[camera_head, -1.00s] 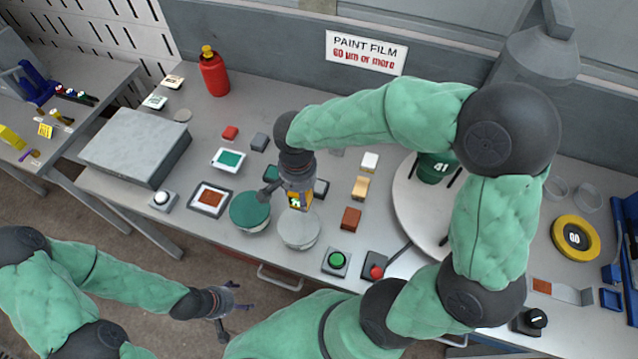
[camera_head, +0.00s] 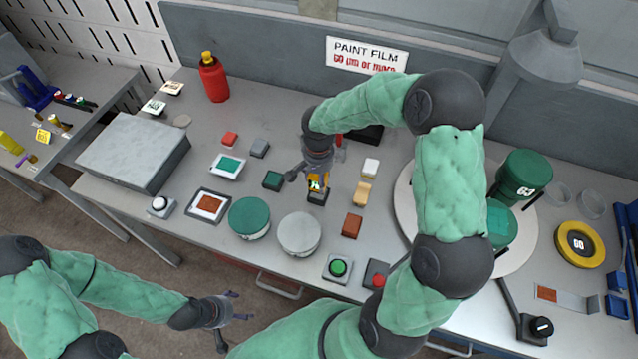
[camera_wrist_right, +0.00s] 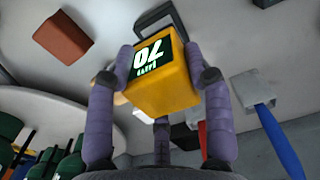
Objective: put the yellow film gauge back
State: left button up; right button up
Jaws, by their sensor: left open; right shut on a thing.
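The yellow film gauge (camera_head: 317,182) is in my right gripper (camera_head: 317,176), with its dark display facing outward. In the right wrist view the gauge (camera_wrist_right: 165,88) sits between the fingers (camera_wrist_right: 163,85), and its display shows large digits that look like 70. In the head view the gauge is over or just in front of a small dark block (camera_head: 318,198); I cannot tell whether they touch. A black item (camera_head: 368,134) lies behind the right gripper, partly hidden by the arm. My left gripper (camera_head: 232,308) is open and empty, in front of the table.
A green-lidded can (camera_head: 249,217) and a grey-lidded can (camera_head: 299,234) stand at the front. Several small blocks lie around, including a brown one (camera_head: 352,225). The turntable (camera_head: 520,252) with green cans is at right. A red bottle (camera_head: 213,78) stands at the back.

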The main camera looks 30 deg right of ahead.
jog(key=shift+w+d+f+b, duration=0.1)
jog(key=shift+f+b, duration=0.05)
jog(key=shift+f, duration=0.75)
jog(key=shift+w+d+f+b, duration=0.1)
jog(key=shift+f+b, duration=0.05)
jog(key=shift+f, duration=0.75)
jog(key=shift+f, duration=0.1)
jog(key=shift+f, duration=0.1)
jog(key=o, duration=1.2)
jog(key=shift+r, duration=0.45)
notch_tip(320, 180, up, 12)
jog(key=shift+f+p, duration=0.25)
jog(key=shift+p, duration=0.75)
